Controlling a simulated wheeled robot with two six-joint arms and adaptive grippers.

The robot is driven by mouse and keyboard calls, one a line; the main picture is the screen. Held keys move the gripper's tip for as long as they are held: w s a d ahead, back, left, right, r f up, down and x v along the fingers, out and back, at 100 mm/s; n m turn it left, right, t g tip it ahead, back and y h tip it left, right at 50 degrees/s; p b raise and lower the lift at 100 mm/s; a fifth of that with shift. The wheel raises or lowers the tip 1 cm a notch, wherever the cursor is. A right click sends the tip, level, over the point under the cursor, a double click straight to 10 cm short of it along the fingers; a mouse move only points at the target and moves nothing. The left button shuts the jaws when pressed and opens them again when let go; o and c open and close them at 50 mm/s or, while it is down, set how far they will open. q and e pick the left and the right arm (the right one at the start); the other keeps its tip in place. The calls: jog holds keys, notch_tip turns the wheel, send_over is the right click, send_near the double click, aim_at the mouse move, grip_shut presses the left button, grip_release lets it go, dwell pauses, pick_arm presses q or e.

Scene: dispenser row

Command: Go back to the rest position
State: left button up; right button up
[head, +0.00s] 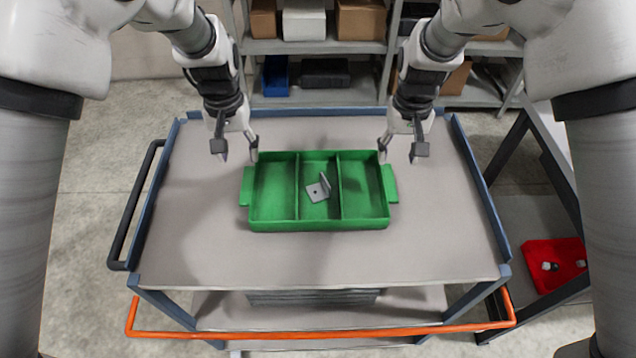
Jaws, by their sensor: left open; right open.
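My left gripper (238,150) hangs open and empty above the cart top, near the back left corner of the green tray. My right gripper (399,152) hangs open and empty near the tray's back right corner. Both look apart from the tray. The green tray (320,226) has three compartments and a handle at each side. A small grey angled bracket (319,189) lies in its middle compartment. The left and right compartments are empty.
The tray stands on a grey cart (200,240) with blue edges, a black handle (135,205) at left and an orange bar (320,333) in front. Shelves with boxes (360,20) stand behind. A red bin (555,262) with small items is at right. The cart top around the tray is clear.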

jog(key=shift+w+r, duration=0.1)
jog(key=shift+r, duration=0.25)
